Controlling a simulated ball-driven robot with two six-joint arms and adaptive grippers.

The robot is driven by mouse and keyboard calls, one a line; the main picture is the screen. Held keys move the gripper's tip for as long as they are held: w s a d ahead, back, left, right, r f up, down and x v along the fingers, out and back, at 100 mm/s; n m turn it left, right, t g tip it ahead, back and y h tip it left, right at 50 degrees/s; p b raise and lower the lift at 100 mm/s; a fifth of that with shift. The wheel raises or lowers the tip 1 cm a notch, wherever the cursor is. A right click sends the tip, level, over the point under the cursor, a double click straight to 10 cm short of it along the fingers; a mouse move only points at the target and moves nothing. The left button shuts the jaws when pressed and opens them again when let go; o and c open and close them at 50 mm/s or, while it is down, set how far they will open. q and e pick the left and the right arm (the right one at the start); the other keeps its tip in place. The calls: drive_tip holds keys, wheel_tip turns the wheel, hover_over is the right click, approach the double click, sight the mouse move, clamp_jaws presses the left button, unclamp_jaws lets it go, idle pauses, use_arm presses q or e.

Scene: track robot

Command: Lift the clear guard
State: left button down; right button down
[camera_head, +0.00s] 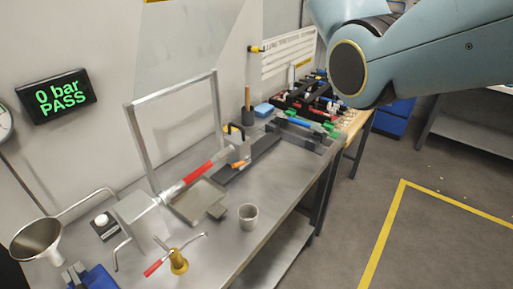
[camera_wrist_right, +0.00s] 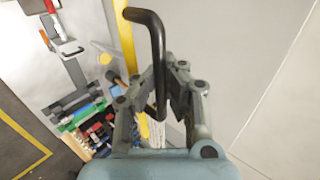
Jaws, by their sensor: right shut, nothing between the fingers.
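The clear guard (camera_head: 190,40) is a see-through panel at the top of the head view, raised above the grey metal frame (camera_head: 139,140) on the bench. A yellow strip (camera_head: 160,1) shows at its upper edge. In the right wrist view a black bent handle (camera_wrist_right: 157,35) stands beside a yellow strip (camera_wrist_right: 124,30). My right gripper (camera_wrist_right: 160,75) is shut with nothing held, and its fingers are close by the handle's lower part. Whether they touch it I cannot tell. In the head view only my right arm shows, at upper right. My left gripper is out of view.
The steel bench (camera_head: 290,185) holds a grey cup (camera_head: 248,216), a funnel (camera_head: 38,240), a red-handled tool (camera_head: 160,264) and a grey clamp block (camera_head: 145,215). A wall display (camera_head: 57,101) reads "0 bar PASS". Tool racks (camera_head: 300,130) stand at the far end. The floor at right is open.

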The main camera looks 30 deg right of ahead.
drive_tip(key=w+a+r, duration=0.2)
drive_tip(key=w+r, duration=0.1)
drive_tip(key=w, duration=0.2)
drive_tip(key=shift+w+a, duration=0.15)
drive_tip(key=shift+w, duration=0.1)
drive_tip(key=shift+w+a+r, duration=0.2)
drive_tip(key=shift+w+a, duration=0.05)
drive_tip(key=shift+w, duration=0.4)
drive_tip(key=shift+w+a+r, duration=0.15)
drive_tip(key=shift+w+a, duration=0.1)
drive_tip(key=shift+w, duration=0.35)
drive_tip(key=c, duration=2)
unclamp_jaws()
drive_tip(key=o, duration=1.3)
drive_tip(key=shift+s, duration=0.1)
drive_tip(key=shift+f, duration=0.1)
